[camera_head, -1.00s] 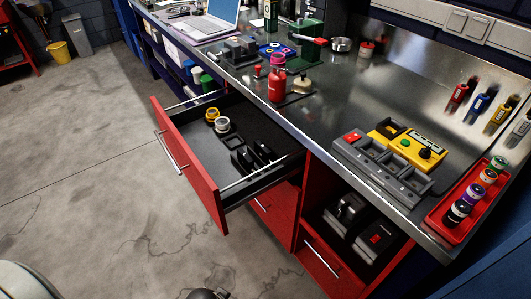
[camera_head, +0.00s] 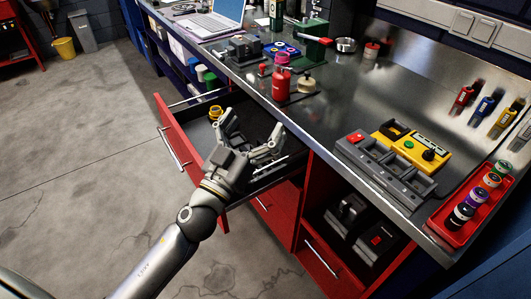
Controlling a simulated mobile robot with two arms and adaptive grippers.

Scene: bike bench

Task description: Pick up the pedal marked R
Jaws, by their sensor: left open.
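The red drawer (camera_head: 172,128) under the bench is pulled open. My left gripper (camera_head: 252,130) is open, with its fingers spread over the drawer and pointing toward the bench. It looks empty. Its hand and fingers cover most of the drawer's inside, including the place where black parts stood in the earlier view. I cannot make out a pedal or an R mark. My right gripper is not in view.
A yellow ring-shaped part (camera_head: 215,113) lies in the drawer's far end. The bench top (camera_head: 320,120) overhangs the drawer. On it stand a red bottle (camera_head: 280,83), a yellow device (camera_head: 412,146), a grey tray (camera_head: 385,172) and a red tray (camera_head: 447,232) of small rolls.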

